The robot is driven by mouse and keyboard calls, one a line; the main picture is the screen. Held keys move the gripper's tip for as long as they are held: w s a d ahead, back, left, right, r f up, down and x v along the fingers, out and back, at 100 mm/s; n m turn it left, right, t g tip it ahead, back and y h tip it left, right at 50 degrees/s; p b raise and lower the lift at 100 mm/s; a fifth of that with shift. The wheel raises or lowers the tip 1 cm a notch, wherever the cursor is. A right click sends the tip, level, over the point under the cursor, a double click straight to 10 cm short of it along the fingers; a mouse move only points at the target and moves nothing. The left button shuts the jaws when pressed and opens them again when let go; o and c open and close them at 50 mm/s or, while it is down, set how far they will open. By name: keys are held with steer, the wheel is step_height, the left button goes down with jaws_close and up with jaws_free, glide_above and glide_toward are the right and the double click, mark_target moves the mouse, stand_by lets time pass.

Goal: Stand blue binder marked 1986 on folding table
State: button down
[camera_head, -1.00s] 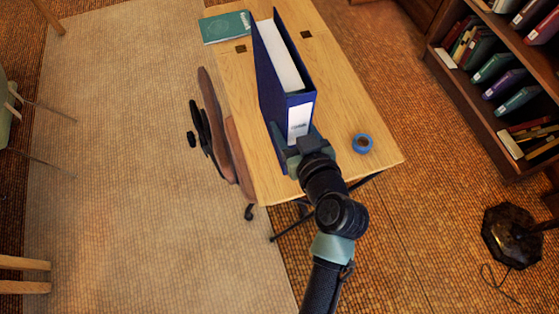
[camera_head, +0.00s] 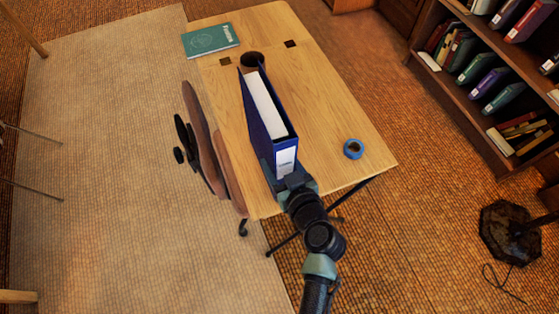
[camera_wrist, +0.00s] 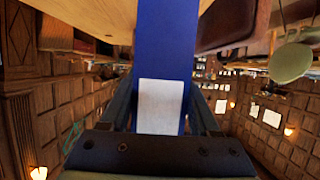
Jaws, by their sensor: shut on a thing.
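The blue binder (camera_head: 262,132) is upright over the near left part of the wooden folding table (camera_head: 325,110), with its spine label towards me. In the wrist view its blue spine (camera_wrist: 166,45) and blank-looking label fill the middle; I cannot read the marking. My gripper (camera_head: 287,183) is shut on the binder low at its spine end. The gripper's fingers also flank the spine in the wrist view (camera_wrist: 160,110). I cannot tell whether the binder's bottom touches the tabletop.
A green book (camera_head: 210,41) lies at the table's far left corner. A dark round cup-like thing (camera_head: 252,60) stands just beyond the binder. A blue tape roll (camera_head: 353,149) lies at the right. A brown chair (camera_head: 203,135) stands along the left edge. A bookshelf (camera_head: 440,85) is at right.

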steer(key=shift+r, duration=0.15)
steer(key=shift+w, duration=0.1)
steer(key=shift+c, duration=0.6)
jaws_free()
steer(key=shift+f, duration=0.2)
steer(key=b+v, duration=0.1)
steer(key=v, duration=1.1)
steer(key=shift+b, duration=0.35)
steer(key=shift+r, duration=0.1)
